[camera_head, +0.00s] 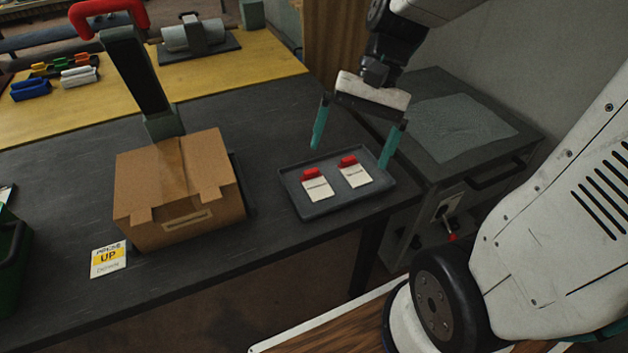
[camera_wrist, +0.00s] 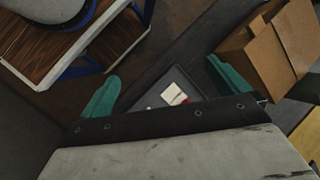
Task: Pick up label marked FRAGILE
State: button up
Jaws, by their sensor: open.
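Two white labels with red tops lie in a dark shallow tray (camera_head: 340,203): the left label (camera_head: 318,190) and the right label (camera_head: 356,177). Each bears small dark print that I cannot read, so I cannot tell which one says FRAGILE. My gripper (camera_head: 349,157) is open and empty, pointing down above the tray, its teal fingers apart and nearest the right label. In the wrist view, a white label (camera_wrist: 173,94) with a red part shows between the two fingers, and the gripper body hides much of the tray.
A cardboard box (camera_head: 180,195) stands left of the tray, under a dark tool with a red handle (camera_head: 108,10). A grey cabinet (camera_head: 440,160) stands to the right.

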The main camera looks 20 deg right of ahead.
jog(key=w+d+f+m+y, duration=0.2)
jog(key=w+f+m+y, duration=0.35)
jog(key=w+f, duration=0.3)
jog(key=m+t+y, duration=0.2)
jog(key=m+y, duration=0.1)
jog(key=m, duration=0.3)
send_near(317, 183)
jog(key=a, duration=0.1)
jog(key=s+a+r, duration=0.1)
jog(key=a, duration=0.1)
jog(key=shift+s+a+r, duration=0.1)
jog(key=shift+s+r, duration=0.05)
jog(key=shift+r, duration=0.05)
jog(key=shift+f+m+t, duration=0.25)
jog(key=shift+f+t, duration=0.05)
jog(key=x, duration=0.7)
jog(key=shift+a, duration=0.35)
jog(key=c, duration=0.9)
